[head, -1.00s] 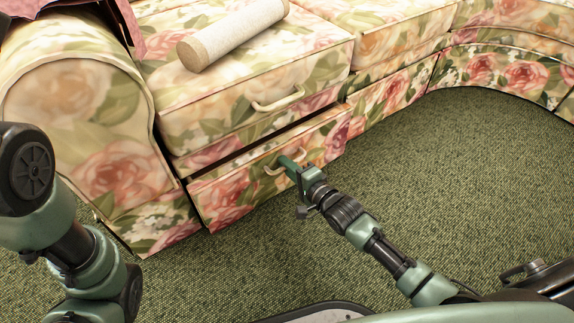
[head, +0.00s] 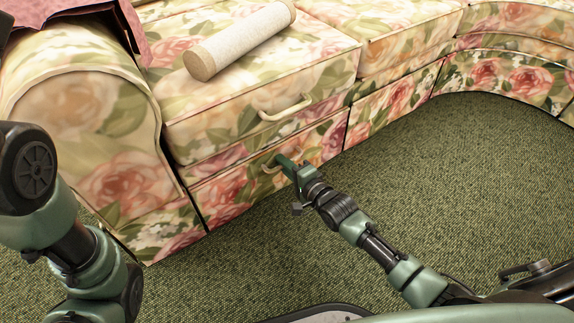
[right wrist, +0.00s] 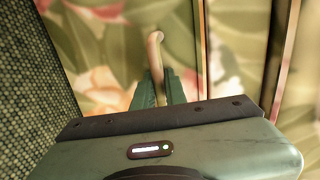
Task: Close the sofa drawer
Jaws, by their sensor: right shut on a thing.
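The sofa drawer (head: 229,196) is the floral lower front of the sofa, beneath the seat section. In the head view its front sits about flush with the sofa front, with only a thin seam along its top. Its cream handle (head: 268,166) is at my right gripper (head: 284,162), which is shut on it. In the right wrist view the handle (right wrist: 156,50) rises from between the green fingers of my right gripper (right wrist: 160,88). My left arm shows at the left edge, but its gripper is out of view.
A second cream handle (head: 286,108) is on the seat section above the drawer. A beige cylindrical bolster (head: 240,40) lies on the seat, near a pink cloth (head: 130,30). The green carpet (head: 440,180) to the right is clear.

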